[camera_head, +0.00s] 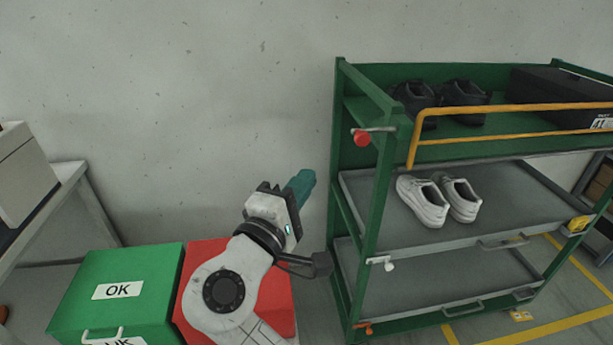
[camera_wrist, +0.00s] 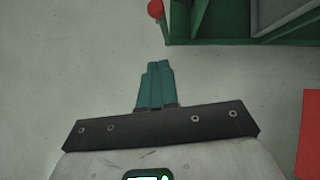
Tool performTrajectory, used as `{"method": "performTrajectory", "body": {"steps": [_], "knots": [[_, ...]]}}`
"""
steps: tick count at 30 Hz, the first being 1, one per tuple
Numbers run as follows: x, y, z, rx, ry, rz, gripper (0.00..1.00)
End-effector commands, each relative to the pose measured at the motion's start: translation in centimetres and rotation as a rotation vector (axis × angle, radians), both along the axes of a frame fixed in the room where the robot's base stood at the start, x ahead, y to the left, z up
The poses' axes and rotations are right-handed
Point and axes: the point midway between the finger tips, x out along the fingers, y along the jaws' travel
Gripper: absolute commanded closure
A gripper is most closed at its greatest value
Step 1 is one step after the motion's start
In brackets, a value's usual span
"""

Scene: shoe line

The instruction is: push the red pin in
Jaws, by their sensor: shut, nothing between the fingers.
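The red pin (camera_head: 361,138) has a round red knob. It sits on the upper part of the green rack's left front post, at the end of a light-coloured rod. In the wrist view the red knob (camera_wrist: 156,9) shows at the top edge, beside the green frame. My gripper (camera_head: 304,178) has teal fingers and is to the left of the rack, lower than the pin in the head view. In the wrist view my gripper (camera_wrist: 158,66) has its fingers together, with nothing between them. It is apart from the pin.
The green rack (camera_head: 362,220) holds white shoes (camera_head: 436,200), black shoes (camera_head: 440,98) and a black box (camera_head: 560,92). A yellow bar (camera_head: 500,108) crosses its top shelf. A white knob (camera_head: 388,266) sticks out lower. Green (camera_head: 130,270) and red bins stand at the lower left.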

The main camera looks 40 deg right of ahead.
Motion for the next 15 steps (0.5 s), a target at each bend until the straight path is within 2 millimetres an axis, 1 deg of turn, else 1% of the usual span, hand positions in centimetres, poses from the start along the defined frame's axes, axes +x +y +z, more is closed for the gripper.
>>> {"method": "performTrajectory", "body": {"steps": [3, 13, 15], "knots": [[0.7, -2.2, 0.5, 0.002, 0.0, -0.004, 1.0], [2.7, -8.2, 1.1, 0.003, -0.001, -0.003, 1.0], [2.0, -9.1, 1.3, 0.004, 0.0, -0.002, 1.0]]}}
